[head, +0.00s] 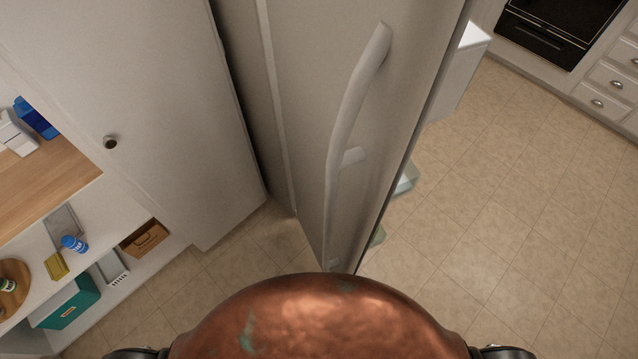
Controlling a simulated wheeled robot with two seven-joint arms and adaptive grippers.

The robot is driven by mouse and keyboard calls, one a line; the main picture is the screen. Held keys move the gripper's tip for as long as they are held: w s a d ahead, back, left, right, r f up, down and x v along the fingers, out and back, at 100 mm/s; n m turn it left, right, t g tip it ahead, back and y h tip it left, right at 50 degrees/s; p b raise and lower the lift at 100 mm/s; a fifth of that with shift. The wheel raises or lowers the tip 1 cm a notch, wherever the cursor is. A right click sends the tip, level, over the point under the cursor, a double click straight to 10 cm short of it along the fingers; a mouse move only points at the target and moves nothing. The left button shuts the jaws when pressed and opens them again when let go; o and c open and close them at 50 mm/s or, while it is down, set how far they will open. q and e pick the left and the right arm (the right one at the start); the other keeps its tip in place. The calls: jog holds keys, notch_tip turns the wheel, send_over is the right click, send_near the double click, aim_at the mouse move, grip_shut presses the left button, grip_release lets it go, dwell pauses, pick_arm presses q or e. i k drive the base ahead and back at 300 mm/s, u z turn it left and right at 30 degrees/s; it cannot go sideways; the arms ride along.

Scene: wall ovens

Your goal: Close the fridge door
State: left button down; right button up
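The fridge door (295,90) stands open in the middle of the head view, its grey outer face turned toward me. A long curved handle (345,115) runs down that face. Pale see-through shelf edges (405,180) show past the door's right edge. The door hides most of the fridge's inside. Neither of my grippers shows; only dark parts of my arms appear at the bottom corners beside my copper-coloured body.
A white cabinet door (130,100) with a round knob stands left of the fridge door. Left are shelves with a teal box (68,303), a blue can (74,243) and a brown box (144,239). The tiled floor (520,200) is clear at right, before an oven (560,25) and drawers (610,90).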

aim_at(360, 82)
jog(key=z, duration=0.45)
jog(key=k, duration=0.85)
jog(key=z, duration=0.45)
